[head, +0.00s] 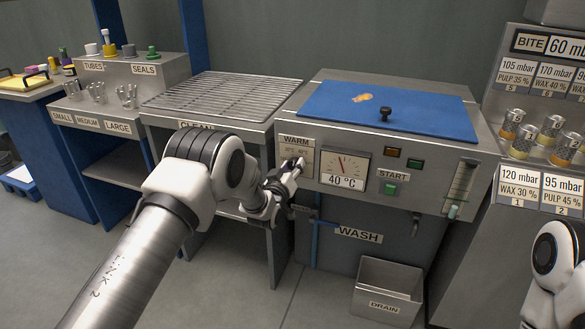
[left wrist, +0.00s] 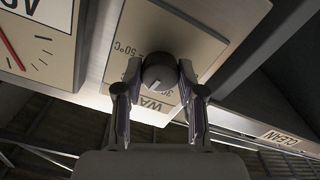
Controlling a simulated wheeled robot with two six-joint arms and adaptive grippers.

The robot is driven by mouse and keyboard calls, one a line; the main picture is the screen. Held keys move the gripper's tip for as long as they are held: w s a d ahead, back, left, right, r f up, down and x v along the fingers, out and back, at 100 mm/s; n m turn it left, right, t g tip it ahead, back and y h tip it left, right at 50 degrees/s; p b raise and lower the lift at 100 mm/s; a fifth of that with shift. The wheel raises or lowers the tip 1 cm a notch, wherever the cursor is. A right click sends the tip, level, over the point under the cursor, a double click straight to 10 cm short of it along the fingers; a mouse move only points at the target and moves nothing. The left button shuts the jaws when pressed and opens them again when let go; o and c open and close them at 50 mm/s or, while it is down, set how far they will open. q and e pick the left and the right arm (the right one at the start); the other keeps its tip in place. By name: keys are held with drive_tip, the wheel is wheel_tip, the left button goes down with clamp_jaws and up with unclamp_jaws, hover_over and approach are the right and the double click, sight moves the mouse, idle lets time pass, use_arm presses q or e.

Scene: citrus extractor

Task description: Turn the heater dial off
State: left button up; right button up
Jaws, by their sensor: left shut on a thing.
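The heater dial (left wrist: 159,72) is a dark round knob on a plate marked WARM (head: 297,141). In the left wrist view the plate shows temperature figures, including 50 °C, and a pale mark shows on the knob's lower edge. My left gripper (head: 297,164) reaches the panel front, and its fingers stand on both sides of the knob in the left wrist view (left wrist: 159,84), shut on it. In the head view the fingers mostly hide the knob. Part of my right arm shows at the lower right; its gripper is out of view.
Right of the dial are a gauge (head: 345,167) reading 40 °C and a green START button (head: 390,188). A blue lid (head: 430,110) covers the wash tank. A rack (head: 225,95) is at left, a DRAIN bin (head: 388,290) below. Floor in front is free.

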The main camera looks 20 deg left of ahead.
use_arm(q)
drive_tip(key=n, duration=0.4)
drive_tip(key=shift+n, duration=0.3)
drive_tip(key=n, duration=1)
drive_tip(key=shift+n, duration=0.4)
drive_tip(key=n, duration=0.4)
drive_tip(key=shift+n, duration=0.4)
drive_tip(key=o, duration=1.1)
drive_tip(key=shift+o, duration=0.2)
